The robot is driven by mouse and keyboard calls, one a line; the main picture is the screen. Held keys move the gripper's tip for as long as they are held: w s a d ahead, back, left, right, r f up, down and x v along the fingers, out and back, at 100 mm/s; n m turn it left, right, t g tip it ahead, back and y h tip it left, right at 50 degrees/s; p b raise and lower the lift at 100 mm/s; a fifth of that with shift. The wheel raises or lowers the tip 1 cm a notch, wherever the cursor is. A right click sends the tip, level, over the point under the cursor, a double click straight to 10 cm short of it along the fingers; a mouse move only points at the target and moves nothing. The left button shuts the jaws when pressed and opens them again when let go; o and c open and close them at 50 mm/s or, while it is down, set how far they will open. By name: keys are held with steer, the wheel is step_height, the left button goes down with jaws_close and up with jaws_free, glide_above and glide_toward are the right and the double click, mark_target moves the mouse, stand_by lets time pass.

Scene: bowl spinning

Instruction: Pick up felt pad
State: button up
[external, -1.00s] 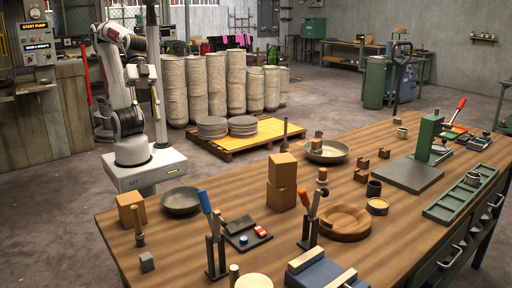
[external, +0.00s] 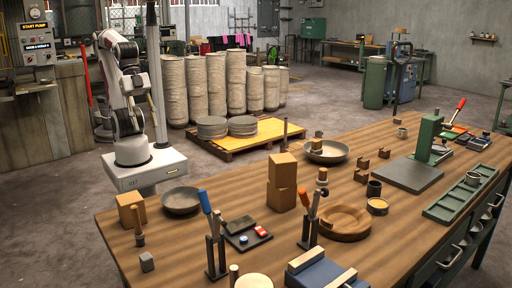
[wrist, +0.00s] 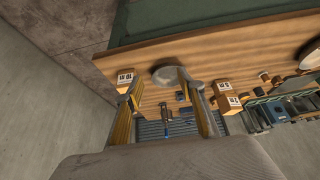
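A small dark greenish flat piece (external: 240,224) lies on a dark tray near the front left of the bench in the external view. It may be the felt pad, but I cannot tell for sure. My gripper (wrist: 159,82) shows in the wrist view with its two fingers spread apart and nothing between them. In the external view my arm is folded up behind the bench's left end, and its fingers cannot be made out there. No felt pad can be clearly picked out in the wrist view.
Upright handled tools (external: 215,245) and a round wooden dish (external: 345,221) stand nearer the front.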

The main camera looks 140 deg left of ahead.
steer(key=shift+w+r, duration=0.1)
steer(key=shift+w, duration=0.05)
steer(key=w+d+r, duration=0.1)
steer(key=w, duration=0.5)
steer(key=w+d+r, duration=0.2)
steer(key=w, duration=0.4)
steer(key=g, duration=0.1)
glide_toward(147, 262)
steer(key=s, duration=0.2)
steer(key=s+a, duration=0.1)
steer(key=shift+f+n, duration=0.3)
steer(key=shift+f, duration=0.05)
steer(key=shift+w+d+f, duration=0.2)
steer(key=shift+d, duration=0.05)
steer(key=shift+x, duration=1.35)
